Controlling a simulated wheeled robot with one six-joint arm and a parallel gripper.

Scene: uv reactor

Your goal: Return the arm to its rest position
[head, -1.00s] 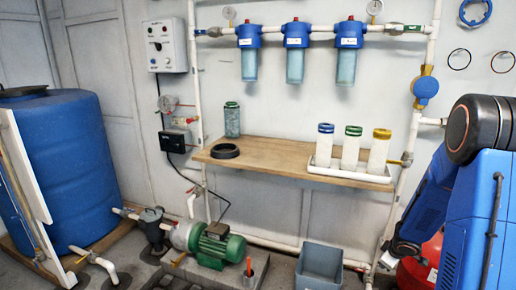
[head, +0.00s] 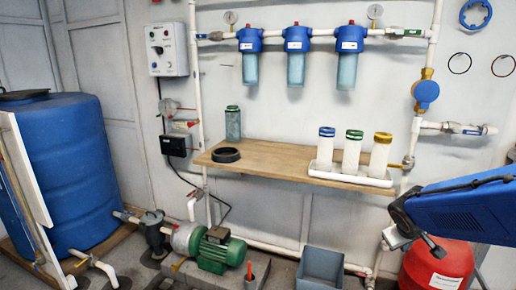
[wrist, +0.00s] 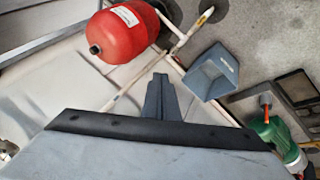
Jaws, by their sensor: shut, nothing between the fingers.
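My gripper (wrist: 159,80) shows in the wrist view with its dark fingers together and nothing between them. It hangs free, and no object touches the fingers in that view. In the head view my blue arm reaches in from the right edge, in front of the wall and partly over the red tank (head: 438,266). The fingers are hard to make out there. The red tank also shows at the top of the wrist view (wrist: 124,32).
A wooden shelf (head: 270,165) holds a white tray (head: 350,177) with three cartridges, a black ring and a bottle. A grey bin (head: 320,268) and green pump (head: 222,252) stand below. Blue filters (head: 296,62) hang above. A valved pipe (head: 455,128) projects at the right.

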